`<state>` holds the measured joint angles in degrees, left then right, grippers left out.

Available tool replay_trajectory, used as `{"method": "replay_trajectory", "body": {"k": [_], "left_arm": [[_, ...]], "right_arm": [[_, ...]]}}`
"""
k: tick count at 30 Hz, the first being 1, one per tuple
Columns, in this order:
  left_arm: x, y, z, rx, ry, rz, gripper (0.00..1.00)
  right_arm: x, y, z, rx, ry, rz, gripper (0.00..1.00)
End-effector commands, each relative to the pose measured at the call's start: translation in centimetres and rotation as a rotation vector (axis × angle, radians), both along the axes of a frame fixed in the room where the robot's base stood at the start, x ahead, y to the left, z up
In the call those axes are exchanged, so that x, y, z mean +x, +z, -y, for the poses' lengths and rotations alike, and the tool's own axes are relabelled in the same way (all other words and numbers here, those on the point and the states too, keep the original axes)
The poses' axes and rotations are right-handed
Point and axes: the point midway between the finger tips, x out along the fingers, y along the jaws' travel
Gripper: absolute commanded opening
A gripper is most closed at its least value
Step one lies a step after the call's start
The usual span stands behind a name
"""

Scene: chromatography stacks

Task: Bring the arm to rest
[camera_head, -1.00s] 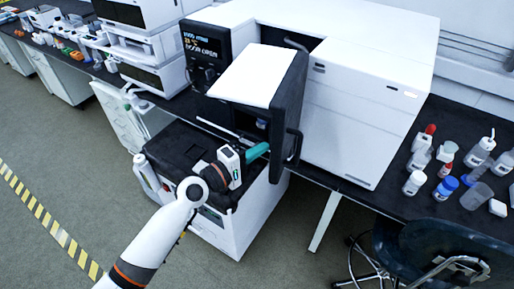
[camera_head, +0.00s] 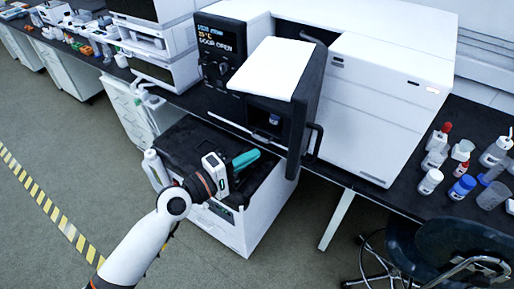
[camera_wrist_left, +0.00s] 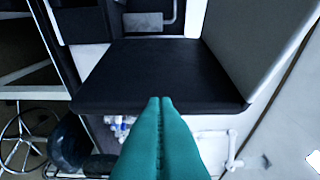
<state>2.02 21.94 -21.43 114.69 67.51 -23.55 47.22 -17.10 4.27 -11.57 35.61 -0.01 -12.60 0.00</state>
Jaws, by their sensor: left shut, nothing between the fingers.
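My left gripper (camera_head: 257,153) has teal fingers, pressed together and empty. It is above the black-topped white cabinet in front of the bench, left of the open instrument door (camera_head: 295,110) and apart from it. In the left wrist view the shut fingers (camera_wrist_left: 160,100) point forward, with a dark flat surface (camera_wrist_left: 155,75) beyond. My white left arm comes in from the bottom left, bent at a joint. My right gripper is not in view.
The large white instrument (camera_head: 385,95) stands behind the door; its display (camera_head: 217,42) reads DOOR OPEN. Several bottles (camera_head: 430,180) stand on the bench at right. A dark chair (camera_head: 455,245) is at the lower right. The floor at left is clear, with a striped tape line (camera_head: 45,205).

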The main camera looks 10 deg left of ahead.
Motion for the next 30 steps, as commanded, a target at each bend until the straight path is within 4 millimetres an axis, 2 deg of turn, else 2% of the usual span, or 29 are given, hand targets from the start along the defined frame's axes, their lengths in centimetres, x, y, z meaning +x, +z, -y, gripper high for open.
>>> {"method": "replay_trajectory", "body": {"k": [3,7,14,17,20,23,24,26,27,29,30], "left_arm": [[-1.7,-0.3,-1.0,0.004,0.001,0.000,0.00],[-2.7,-0.2,-1.5,0.003,0.000,0.000,0.00],[-3.0,-0.2,-1.8,0.005,0.003,-0.001,0.00],[-2.4,-1.9,-2.3,0.040,0.029,-0.008,0.00],[-1.1,-6.4,-3.7,0.134,0.088,-0.027,0.00],[-0.2,-13.2,-5.9,0.288,0.154,-0.062,0.00],[-0.1,-16.2,-6.8,0.359,0.175,-0.078,0.00],[-0.4,-20.6,-8.3,0.467,0.198,-0.101,0.00],[-0.9,-23.6,-9.2,0.540,0.205,-0.120,0.00],[-2.0,-27.9,-10.5,0.647,0.206,-0.149,0.00],[-3.0,-30.7,-11.3,0.719,0.199,-0.168,0.00]], "right_arm": [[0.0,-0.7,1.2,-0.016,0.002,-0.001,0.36],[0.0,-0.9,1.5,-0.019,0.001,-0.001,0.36],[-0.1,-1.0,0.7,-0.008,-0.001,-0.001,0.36],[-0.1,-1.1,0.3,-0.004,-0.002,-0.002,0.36],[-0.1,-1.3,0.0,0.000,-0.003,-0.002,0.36],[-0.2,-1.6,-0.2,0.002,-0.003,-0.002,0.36],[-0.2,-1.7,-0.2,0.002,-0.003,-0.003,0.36],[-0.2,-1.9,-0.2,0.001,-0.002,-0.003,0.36],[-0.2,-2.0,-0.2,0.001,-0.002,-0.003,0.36],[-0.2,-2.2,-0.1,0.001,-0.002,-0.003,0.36],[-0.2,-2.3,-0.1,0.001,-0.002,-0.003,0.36]]}}
